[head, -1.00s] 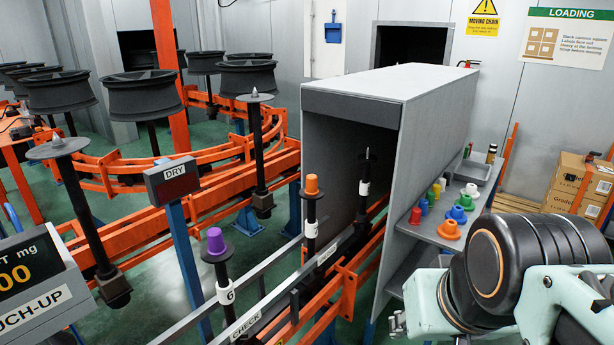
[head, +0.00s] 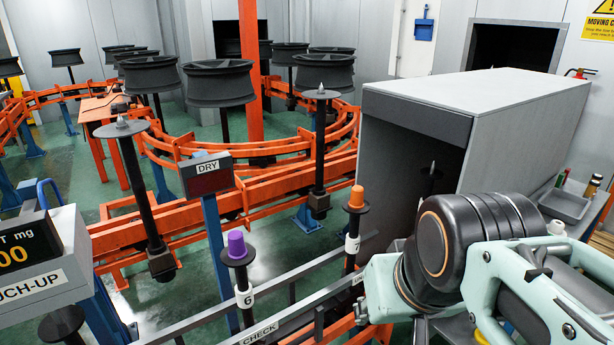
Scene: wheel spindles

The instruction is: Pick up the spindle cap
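A purple spindle cap (head: 236,244) sits upright on top of the black spindle labelled 6 (head: 243,282), left of my arm. An orange spindle cap (head: 356,196) sits on another black spindle (head: 353,232) farther back, just left of the arm and near the grey booth opening. My arm's pale green and black links fill the lower right. My gripper's fingers do not show in the frame. The coloured caps on the booth's side shelf are hidden behind my arm now; a bit of yellow (head: 481,337) shows beneath it.
A grey booth (head: 530,120) stands behind my arm, with a grey tray (head: 565,206) on its side shelf. Orange conveyor rails (head: 255,200) carry black wheels on spindles. A DRY sign box (head: 207,175) and a touch-up display (head: 45,265) stand to the left.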

